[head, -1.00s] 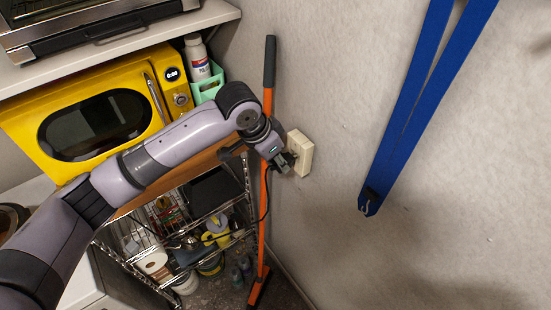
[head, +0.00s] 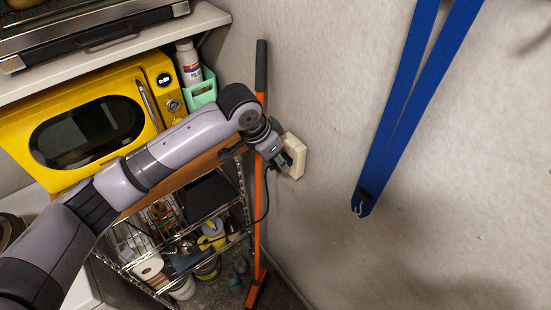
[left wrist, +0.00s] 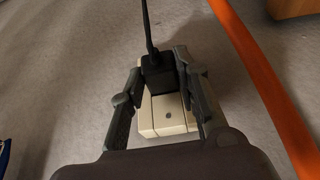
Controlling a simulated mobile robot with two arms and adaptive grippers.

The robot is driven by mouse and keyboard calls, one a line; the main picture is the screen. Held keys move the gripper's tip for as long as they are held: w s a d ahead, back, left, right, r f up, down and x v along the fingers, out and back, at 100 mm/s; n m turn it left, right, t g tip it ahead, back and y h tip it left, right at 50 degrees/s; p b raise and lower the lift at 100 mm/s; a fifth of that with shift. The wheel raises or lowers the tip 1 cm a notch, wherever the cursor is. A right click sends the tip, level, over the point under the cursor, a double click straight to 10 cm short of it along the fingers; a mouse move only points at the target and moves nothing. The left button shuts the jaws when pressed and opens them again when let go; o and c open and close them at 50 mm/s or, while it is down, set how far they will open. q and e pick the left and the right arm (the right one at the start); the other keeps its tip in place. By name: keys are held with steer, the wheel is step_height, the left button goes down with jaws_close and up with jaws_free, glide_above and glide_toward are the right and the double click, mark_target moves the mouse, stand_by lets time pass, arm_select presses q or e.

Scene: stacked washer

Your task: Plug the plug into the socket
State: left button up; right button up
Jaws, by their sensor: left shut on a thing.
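The socket (head: 295,157) is a cream box on the grey wall, and it also shows in the left wrist view (left wrist: 170,117). My left gripper (head: 283,161) is right at the socket's left side. In the left wrist view the left gripper (left wrist: 160,72) has its fingers shut on a black plug (left wrist: 156,76), with a black cord (left wrist: 147,28) running up from it. The plug is up against the upper part of the socket box. Its prongs are hidden, so I cannot tell whether they are inserted. My right gripper is not in view.
An orange-handled broom (head: 259,190) leans close beside the socket. A wire rack (head: 170,225) with several items and a yellow microwave (head: 85,125) stand to the left. A blue strap (head: 400,120) hangs on the wall to the right. The wall between is clear.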

arm_select(q)
steer(key=shift+p, duration=0.45)
stand_by(0.6)
steer(key=o, duration=1.2)
steer(key=shift+c, duration=0.2)
steer(key=shift+r, duration=0.1)
